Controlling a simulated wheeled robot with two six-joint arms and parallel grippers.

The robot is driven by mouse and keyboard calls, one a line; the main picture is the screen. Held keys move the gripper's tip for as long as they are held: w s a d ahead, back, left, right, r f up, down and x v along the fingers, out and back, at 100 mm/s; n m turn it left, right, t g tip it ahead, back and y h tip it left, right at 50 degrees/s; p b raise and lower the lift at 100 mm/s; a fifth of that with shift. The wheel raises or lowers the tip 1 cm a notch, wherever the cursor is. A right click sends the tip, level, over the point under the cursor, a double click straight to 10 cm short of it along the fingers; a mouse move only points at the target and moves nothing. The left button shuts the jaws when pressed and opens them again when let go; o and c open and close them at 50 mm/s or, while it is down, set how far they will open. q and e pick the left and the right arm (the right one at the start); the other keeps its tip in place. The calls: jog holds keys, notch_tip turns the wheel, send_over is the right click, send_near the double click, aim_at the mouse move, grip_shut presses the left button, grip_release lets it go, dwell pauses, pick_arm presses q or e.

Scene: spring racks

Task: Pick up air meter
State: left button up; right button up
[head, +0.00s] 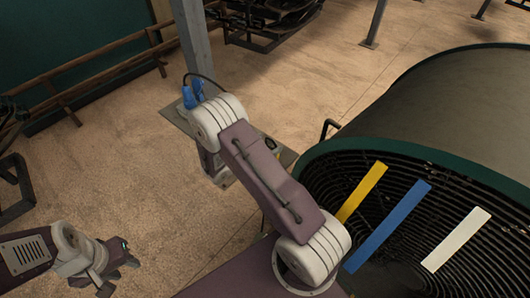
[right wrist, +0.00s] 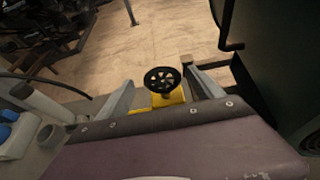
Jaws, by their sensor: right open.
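In the right wrist view, a yellow body with a black spoked round top (right wrist: 163,80), which looks like the air meter, sits just beyond my right gripper (right wrist: 159,76). The gripper's two grey fingers are apart, one on each side of it in the picture. I cannot tell how far beyond the fingertips it is. In the head view, my right arm hides this gripper and most of what is under it; only a small dark round part (head: 271,144) shows beside the arm. My left gripper (head: 122,262) hangs low at the bottom left, away from it; its finger opening is unclear.
A large drum-like spring rack (head: 440,110) with yellow, blue and white strips fills the right side. A grey post (head: 193,45) stands behind my right arm, close to a blue fitting (head: 193,92). Wooden rails (head: 75,90) run at left. Open floor (head: 110,150) lies between.

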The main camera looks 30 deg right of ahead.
jog(key=shift+d, duration=0.3)
jog(key=p+x, duration=0.2)
jog(key=x, duration=0.2)
jog(key=shift+r, duration=0.1)
jog(key=shift+w+d+f, duration=0.1)
jog(key=shift+d+f, duration=0.15)
jog(key=shift+d, duration=0.15)
grip_shut()
